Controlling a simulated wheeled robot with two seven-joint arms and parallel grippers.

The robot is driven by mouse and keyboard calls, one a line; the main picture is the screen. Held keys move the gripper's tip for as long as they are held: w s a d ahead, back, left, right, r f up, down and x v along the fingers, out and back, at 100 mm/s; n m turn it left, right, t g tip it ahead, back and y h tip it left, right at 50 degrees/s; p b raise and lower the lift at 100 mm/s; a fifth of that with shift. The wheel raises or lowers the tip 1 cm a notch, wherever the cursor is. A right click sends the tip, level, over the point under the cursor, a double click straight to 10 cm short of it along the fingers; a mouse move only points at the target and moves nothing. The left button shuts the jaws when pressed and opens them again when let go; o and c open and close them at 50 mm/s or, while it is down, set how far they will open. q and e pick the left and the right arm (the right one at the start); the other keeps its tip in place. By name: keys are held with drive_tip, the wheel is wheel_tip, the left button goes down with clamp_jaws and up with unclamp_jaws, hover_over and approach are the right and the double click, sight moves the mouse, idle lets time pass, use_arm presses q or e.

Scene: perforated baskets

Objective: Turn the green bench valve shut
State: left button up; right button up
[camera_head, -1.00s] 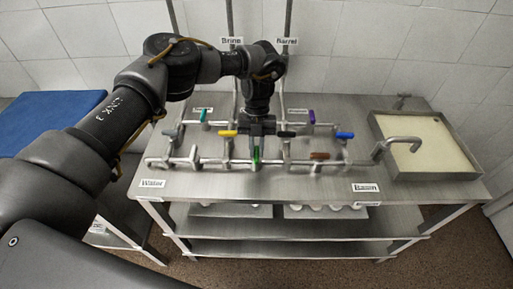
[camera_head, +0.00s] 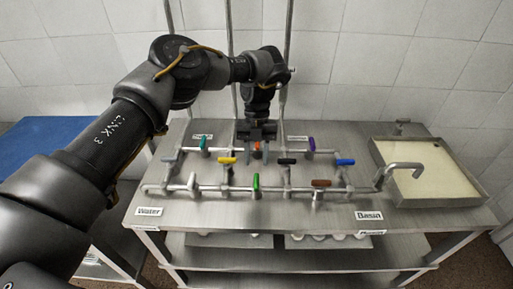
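The green valve handle (camera_head: 256,184) stands in the middle of the front pipe run on the steel bench (camera_head: 180,213). It looks upright in the picture, across the line of the left-right pipe. My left gripper (camera_head: 257,138) hangs over the back part of the pipework, behind the green handle and apart from it. Its fingers look spread and empty. An orange handle (camera_head: 257,147) shows just below and between them; I cannot tell if they touch it. My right gripper is out of view.
Other handles crowd the pipes: yellow (camera_head: 227,161), black (camera_head: 287,161), brown (camera_head: 321,183), white (camera_head: 193,182), blue (camera_head: 345,162), purple (camera_head: 311,144) and teal (camera_head: 203,142). A basin (camera_head: 465,203) with a bent spout stands right. The bench front is clear.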

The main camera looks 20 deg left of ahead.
use_arm(q)
drive_tip(key=shift+v, duration=2.2)
